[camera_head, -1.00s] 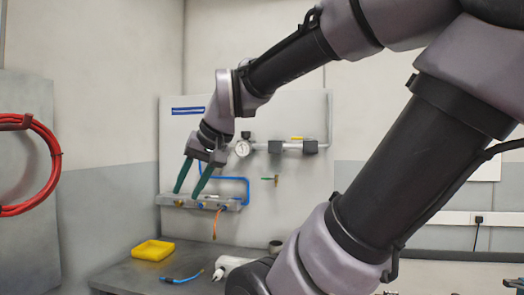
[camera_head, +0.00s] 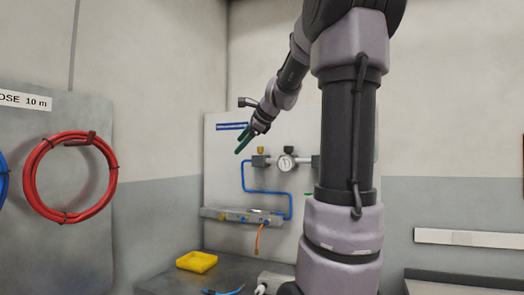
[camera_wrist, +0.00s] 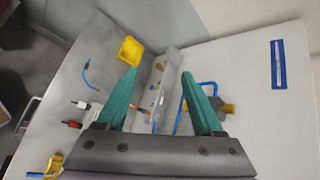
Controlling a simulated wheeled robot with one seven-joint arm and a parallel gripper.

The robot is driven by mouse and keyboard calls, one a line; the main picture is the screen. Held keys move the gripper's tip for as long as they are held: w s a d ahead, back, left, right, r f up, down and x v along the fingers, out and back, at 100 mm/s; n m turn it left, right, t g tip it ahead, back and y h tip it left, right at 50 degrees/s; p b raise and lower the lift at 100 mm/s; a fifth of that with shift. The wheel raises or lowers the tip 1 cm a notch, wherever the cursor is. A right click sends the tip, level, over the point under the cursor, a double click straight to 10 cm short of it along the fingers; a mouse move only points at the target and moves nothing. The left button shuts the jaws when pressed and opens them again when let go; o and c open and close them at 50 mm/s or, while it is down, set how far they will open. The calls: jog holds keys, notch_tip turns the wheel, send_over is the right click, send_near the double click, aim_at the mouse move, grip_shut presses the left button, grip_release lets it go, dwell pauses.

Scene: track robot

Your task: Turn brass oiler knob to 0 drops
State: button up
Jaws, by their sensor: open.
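In the head view a brass-coloured knob (camera_head: 261,150) stands on top of the left fitting of the air unit on the wall panel. I cannot read its drop setting. My gripper (camera_head: 241,144) is just left of it in the picture, beside the blue label strip, with green fingers pointing down and left. In the wrist view my gripper (camera_wrist: 160,73) is open, with nothing between its fingers. A brass-coloured part (camera_wrist: 228,108) shows there just right of the right finger, partly hidden; contact cannot be told.
The pressure gauge (camera_head: 287,162) sits right of the knob. A blue tube (camera_head: 267,192) loops down to the manifold (camera_head: 236,215). A yellow tray (camera_head: 197,262) lies on the bench. A red hose coil (camera_head: 70,177) hangs left. My arm hides the panel's right part.

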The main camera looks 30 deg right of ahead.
jog(key=w+d+r+m+t+h, duration=0.1)
jog(key=w+d+r+m+t, duration=0.1)
jog(key=w+d+m, duration=0.65)
jog(key=m+t+h, duration=0.1)
jog(key=m+h, duration=0.1)
jog(key=m, duration=0.4)
send_near(260, 148)
jog(key=x, duration=1.1)
jog(key=shift+w+d+r, duration=0.2)
jog(key=shift+d+r, duration=0.05)
jog(key=shift+d, duration=0.15)
jog(key=shift+n, duration=0.25)
grip_shut()
